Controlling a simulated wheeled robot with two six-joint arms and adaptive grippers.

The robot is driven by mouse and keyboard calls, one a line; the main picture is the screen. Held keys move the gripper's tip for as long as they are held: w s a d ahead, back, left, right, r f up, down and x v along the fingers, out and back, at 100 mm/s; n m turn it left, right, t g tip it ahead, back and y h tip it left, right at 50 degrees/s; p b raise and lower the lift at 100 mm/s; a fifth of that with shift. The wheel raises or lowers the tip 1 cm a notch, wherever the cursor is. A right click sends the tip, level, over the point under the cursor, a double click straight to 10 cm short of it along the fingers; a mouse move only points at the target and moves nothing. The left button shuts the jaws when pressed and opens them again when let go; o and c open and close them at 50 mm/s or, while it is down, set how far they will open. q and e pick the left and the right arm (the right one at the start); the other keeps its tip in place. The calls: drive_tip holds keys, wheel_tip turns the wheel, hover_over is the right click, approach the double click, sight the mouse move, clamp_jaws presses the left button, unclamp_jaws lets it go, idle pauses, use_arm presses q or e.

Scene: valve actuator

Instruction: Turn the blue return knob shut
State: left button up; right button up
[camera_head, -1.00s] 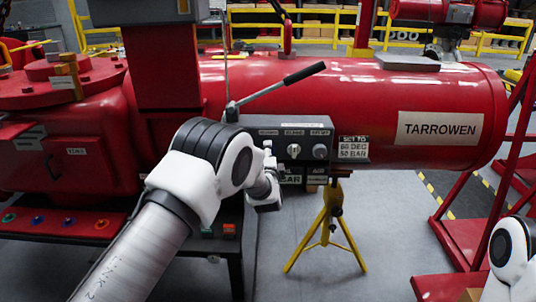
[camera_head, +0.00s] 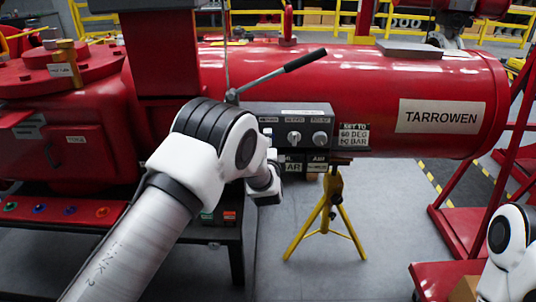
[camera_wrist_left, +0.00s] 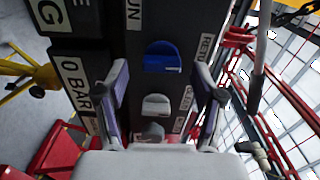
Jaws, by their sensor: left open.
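The blue knob (camera_wrist_left: 162,56) shows in the left wrist view on a dark control panel, beside a label that reads "RETU". My left gripper (camera_wrist_left: 162,108) is open, its fingers apart on either side of a grey knob (camera_wrist_left: 155,104). The blue knob lies beyond the fingertips, toward the top of that view, and nothing grips it. In the head view, the control panel (camera_head: 305,122) shows to the right of my left arm. That arm hides part of the panel, and I cannot make out the blue knob or the left fingertips there. My right gripper is out of view.
A large red actuator cylinder (camera_head: 350,95) runs behind the panel. A grey lever (camera_head: 275,77) with a black grip rises above it. A yellow stand (camera_head: 328,215) is below. Red frame bars (camera_head: 490,170) stand at the right. Floor between them is open.

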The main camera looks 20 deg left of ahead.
use_arm(q)
drive_tip(key=v, duration=1)
